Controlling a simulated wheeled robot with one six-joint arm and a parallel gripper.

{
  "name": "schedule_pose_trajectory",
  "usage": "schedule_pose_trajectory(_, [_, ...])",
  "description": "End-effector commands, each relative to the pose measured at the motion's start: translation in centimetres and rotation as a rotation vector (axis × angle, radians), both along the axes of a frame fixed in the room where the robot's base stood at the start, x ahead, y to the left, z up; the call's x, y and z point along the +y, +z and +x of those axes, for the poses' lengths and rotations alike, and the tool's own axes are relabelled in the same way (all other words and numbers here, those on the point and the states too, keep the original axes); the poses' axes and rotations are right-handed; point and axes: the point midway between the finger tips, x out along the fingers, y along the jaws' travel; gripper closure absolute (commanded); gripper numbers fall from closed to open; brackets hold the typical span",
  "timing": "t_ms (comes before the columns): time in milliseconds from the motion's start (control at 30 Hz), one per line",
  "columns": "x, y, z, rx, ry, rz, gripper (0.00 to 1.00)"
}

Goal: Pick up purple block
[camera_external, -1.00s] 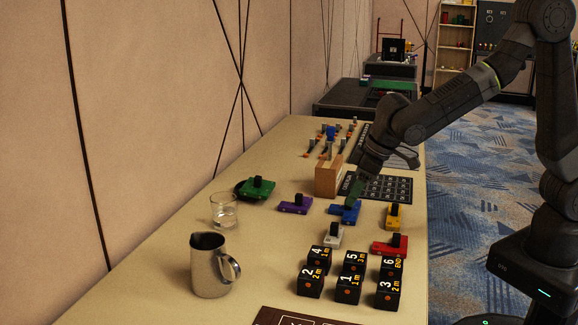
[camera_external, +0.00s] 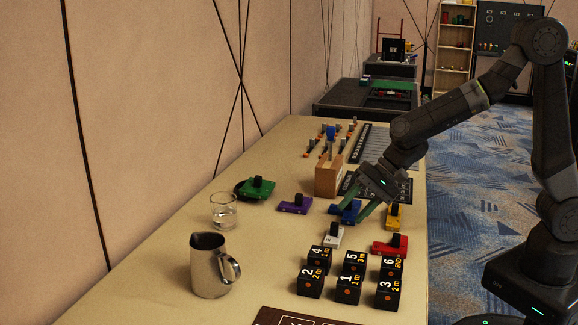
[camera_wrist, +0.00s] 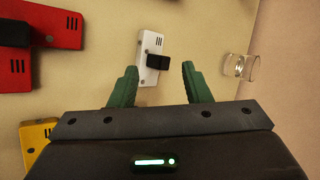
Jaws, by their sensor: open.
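The purple block (camera_external: 295,205) lies on the table with a black knob on top, left of the blue block (camera_external: 345,211) in the external view. My gripper (camera_external: 362,213) is above the blue block, with green fingers spread and nothing between them. In the wrist view my gripper (camera_wrist: 160,82) is open, and a white block (camera_wrist: 151,55) with a black knob lies beyond the fingertips. I cannot see the purple block in the wrist view.
A green block (camera_external: 257,188), a yellow block (camera_external: 393,218) and a red block (camera_external: 390,246) lie around. A glass (camera_external: 223,212), a metal jug (camera_external: 210,268), several black numbered cubes (camera_external: 348,288) and a wooden block (camera_external: 327,179) stand on the table.

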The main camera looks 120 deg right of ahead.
Motion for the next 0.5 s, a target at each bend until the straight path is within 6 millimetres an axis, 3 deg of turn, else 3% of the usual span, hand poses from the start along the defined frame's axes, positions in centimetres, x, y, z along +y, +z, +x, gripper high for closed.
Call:
schedule_pose_trajectory(100, [-1.4,-0.8,-0.2,-0.138,-0.22,0.137,0.56])
schedule_pose_trajectory(500, [-7.7,-0.3,-2.1,-0.619,-0.928,0.595,0.56])
